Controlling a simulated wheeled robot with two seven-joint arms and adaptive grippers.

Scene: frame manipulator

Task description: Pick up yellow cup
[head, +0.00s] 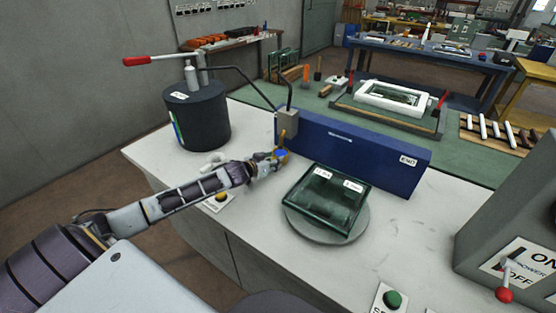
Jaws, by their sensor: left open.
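A small yellow cup (283,154) with a blue patch at its top is on the white worktop, close to the left end of the blue block. My left gripper (270,160) is open at the cup's left side, with its fingers close to it. The fingers partly cover the cup, and I cannot tell whether they touch it. My right gripper is out of view.
A blue block (370,155) stands behind the cup. A dark glass box (328,200) sits on a round grey plate (297,224) to the right. A black cylinder (205,118) with a red-handled lever stands at the back left. A grey power box (515,215) is at far right.

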